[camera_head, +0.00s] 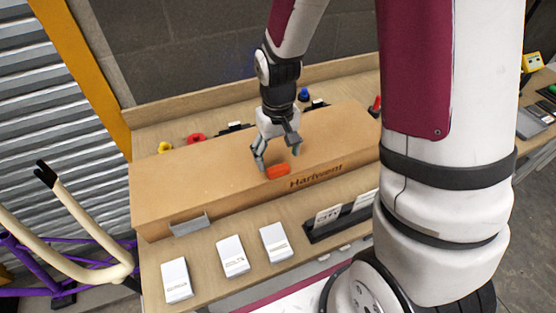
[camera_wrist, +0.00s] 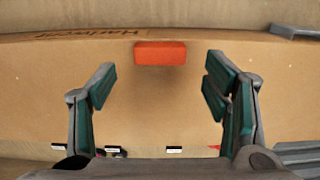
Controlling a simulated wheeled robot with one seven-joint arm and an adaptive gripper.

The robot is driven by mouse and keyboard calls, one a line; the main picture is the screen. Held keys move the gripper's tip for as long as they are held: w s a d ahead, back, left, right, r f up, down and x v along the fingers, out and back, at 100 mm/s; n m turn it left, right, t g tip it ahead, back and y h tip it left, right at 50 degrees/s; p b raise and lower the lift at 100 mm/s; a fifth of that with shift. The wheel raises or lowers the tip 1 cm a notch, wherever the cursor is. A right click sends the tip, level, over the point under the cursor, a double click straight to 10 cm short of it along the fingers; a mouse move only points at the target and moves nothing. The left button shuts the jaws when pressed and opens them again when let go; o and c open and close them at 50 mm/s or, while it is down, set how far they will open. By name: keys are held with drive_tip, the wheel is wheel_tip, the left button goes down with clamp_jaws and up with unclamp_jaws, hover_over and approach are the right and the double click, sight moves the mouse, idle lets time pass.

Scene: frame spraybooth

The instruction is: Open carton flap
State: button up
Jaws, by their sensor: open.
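A long brown cardboard carton (camera_head: 200,187) lies closed across the workbench, with dark lettering on its near side. An orange-red block-like tab (camera_head: 278,171) sits at the carton's near top edge, near the lettering. It also shows in the wrist view (camera_wrist: 160,53), ahead of the fingers. My gripper (camera_head: 275,156) is open above the carton top, just behind the tab. In the wrist view its two fingers (camera_wrist: 160,85) are spread wide with nothing between them. I cannot tell whether the fingertips touch the cardboard.
White boxes (camera_head: 233,256) lie along the bench's front strip, beside a dark rack (camera_head: 340,217). A metal bracket (camera_head: 189,224) is at the carton's near left. Red (camera_head: 196,139) and yellow (camera_head: 165,147) round items sit behind it. A cream-coloured frame (camera_head: 85,225) stands at left.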

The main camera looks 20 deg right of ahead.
sight(278, 167)
drive_tip(key=shift+f, duration=1.55)
clamp_jaws()
drive_tip(key=shift+r, duration=0.3)
